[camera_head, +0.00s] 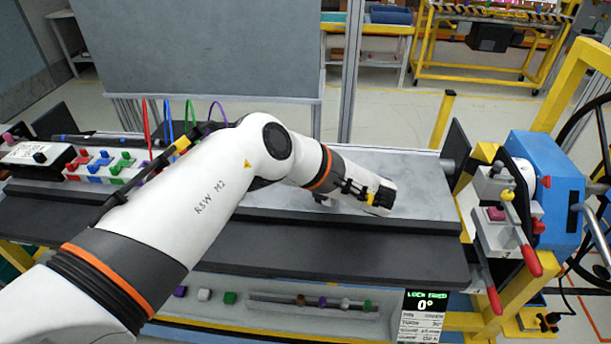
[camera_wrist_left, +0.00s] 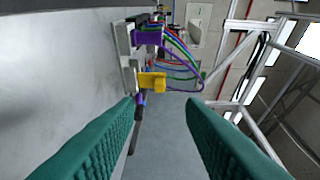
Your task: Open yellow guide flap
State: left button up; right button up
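The yellow guide flap (camera_wrist_left: 153,82) shows in the left wrist view as a small yellow block on a pale grey bracket (camera_wrist_left: 126,54), just below a purple connector (camera_wrist_left: 147,38). My left gripper (camera_wrist_left: 161,102) has its two green fingers spread apart, with nothing between the tips. The flap lies ahead of the fingers, nearer the left one, and appears apart from them. In the head view my left arm stretches across the bench and hides this area; I cannot make out the flap or my left fingers there. My right gripper is in neither view.
Red, blue, green and purple cables (camera_wrist_left: 180,50) loop close beside the flap. The grey bench top (camera_head: 400,180) is clear right of my arm. A blue machine (camera_head: 545,185) with red-handled levers stands at the right. Coloured connector blocks (camera_head: 105,165) sit at the left.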

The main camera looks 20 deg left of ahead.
pick_arm(q)
jog(key=shift+s+d, duration=0.2)
jog(key=shift+d, duration=1.15)
